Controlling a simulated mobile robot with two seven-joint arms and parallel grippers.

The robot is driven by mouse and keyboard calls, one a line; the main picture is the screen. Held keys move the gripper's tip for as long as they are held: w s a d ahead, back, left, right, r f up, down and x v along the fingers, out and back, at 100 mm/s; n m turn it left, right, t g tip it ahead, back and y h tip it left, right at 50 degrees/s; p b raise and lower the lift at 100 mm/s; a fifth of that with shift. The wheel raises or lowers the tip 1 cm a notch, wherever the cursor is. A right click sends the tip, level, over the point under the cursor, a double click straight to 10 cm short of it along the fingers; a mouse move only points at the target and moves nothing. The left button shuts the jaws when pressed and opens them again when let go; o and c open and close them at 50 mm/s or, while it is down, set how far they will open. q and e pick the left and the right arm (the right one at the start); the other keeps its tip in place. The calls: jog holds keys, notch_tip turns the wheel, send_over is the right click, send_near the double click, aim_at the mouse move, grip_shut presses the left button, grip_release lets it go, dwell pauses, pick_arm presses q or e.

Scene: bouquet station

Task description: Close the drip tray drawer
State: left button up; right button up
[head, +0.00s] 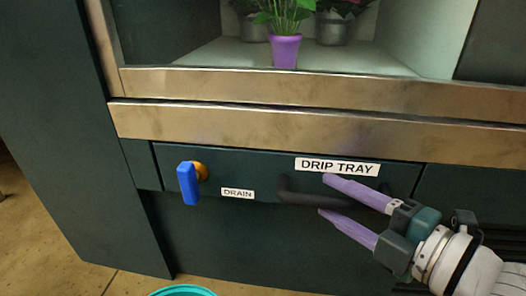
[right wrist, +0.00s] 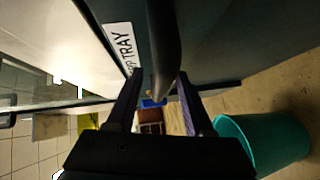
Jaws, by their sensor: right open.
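The drip tray drawer (head: 260,168) has a dark green front below the steel ledge, with a white DRIP TRAY label (head: 337,167). I cannot tell how far out it stands. Its dark bar handle (head: 300,198) sits below the label. My right gripper (head: 325,196) is open, with one purple finger above the handle's right part and one below. Its fingers partly hide the handle. In the right wrist view, the handle (right wrist: 163,40) runs between the open fingers (right wrist: 160,95), and the label (right wrist: 120,42) shows beside it. My left gripper is not in view.
A blue drain valve lever (head: 187,183) sticks out left of the DRAIN label (head: 237,193). A teal bucket (head: 185,291) stands on the floor below; it also shows in the right wrist view (right wrist: 262,145). A purple flower pot (head: 286,51) stands in the display above.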

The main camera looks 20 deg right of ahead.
jog(key=p+v, duration=0.4)
jog(key=v, duration=0.5)
jog(key=shift+s+d, duration=0.15)
jog(key=shift+s, duration=0.2)
jog(key=shift+r, duration=0.15)
